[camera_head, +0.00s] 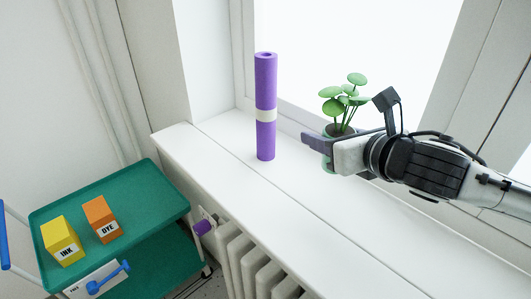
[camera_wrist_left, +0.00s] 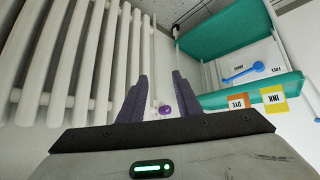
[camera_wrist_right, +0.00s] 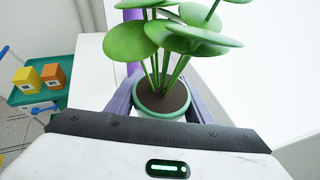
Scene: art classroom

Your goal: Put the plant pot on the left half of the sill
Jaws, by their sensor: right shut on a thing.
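The plant pot, small and pale green with dark soil and round green leaves, shows in the right wrist view (camera_wrist_right: 163,100) and in the head view (camera_head: 327,164). My right gripper (camera_head: 322,143) is shut around the pot, one finger on each side. The pot is upright over the white sill (camera_head: 375,232); I cannot tell whether its base touches it. The gripper hides much of the pot in the head view. My left gripper (camera_wrist_left: 158,88) is open and empty, shown only in its own wrist view, near the radiator.
A purple roll (camera_head: 265,85) with a pale band stands upright on the sill, left of the pot. The front right of the sill is clear. A green cart (camera_head: 150,190) with a yellow box (camera_head: 62,240) and an orange box (camera_head: 102,219) stands beside the radiator (camera_head: 245,262).

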